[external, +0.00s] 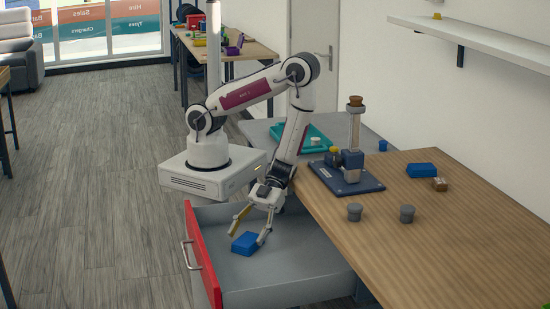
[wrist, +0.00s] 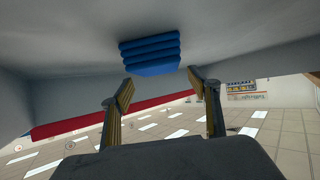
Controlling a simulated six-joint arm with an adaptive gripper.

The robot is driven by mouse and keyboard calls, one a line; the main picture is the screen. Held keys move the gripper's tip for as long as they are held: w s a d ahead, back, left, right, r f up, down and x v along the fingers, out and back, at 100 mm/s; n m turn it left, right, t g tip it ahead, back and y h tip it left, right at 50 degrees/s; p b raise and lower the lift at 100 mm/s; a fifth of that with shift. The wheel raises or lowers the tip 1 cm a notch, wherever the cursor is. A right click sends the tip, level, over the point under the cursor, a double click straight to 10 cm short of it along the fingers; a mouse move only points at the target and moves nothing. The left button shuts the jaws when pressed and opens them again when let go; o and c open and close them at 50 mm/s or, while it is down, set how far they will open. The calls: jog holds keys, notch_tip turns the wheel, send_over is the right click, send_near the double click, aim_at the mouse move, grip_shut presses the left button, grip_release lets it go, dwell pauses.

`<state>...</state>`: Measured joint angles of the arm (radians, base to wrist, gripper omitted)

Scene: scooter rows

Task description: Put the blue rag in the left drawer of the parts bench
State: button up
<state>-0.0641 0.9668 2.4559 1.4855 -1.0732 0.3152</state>
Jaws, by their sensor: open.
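The blue rag (external: 245,243), a folded stack of layers, lies on the floor of the open drawer (external: 300,290). The drawer has a red front (external: 203,258) and is pulled out from the bench (external: 440,235). In the wrist view the rag (wrist: 151,55) shows just beyond the fingertips of my open gripper (wrist: 160,76), with nothing between the fingers. I cannot tell whether a finger touches it.
A blue block-like item (external: 421,169) and a small brown item (external: 440,184) lie on the bench. A teal tray (external: 300,137) is behind. The drawer floor around the rag is clear.

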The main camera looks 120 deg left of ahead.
aim_at(253, 235)
jog(key=shift+w+a+r, duration=0.15)
jog(key=shift+r, duration=0.35)
jog(key=shift+v, duration=1.25)
jog(key=shift+a+r, duration=0.1)
jog(key=shift+r, duration=0.2)
notch_tip(253, 235, up, 6)
jog(key=shift+r, duration=0.2)
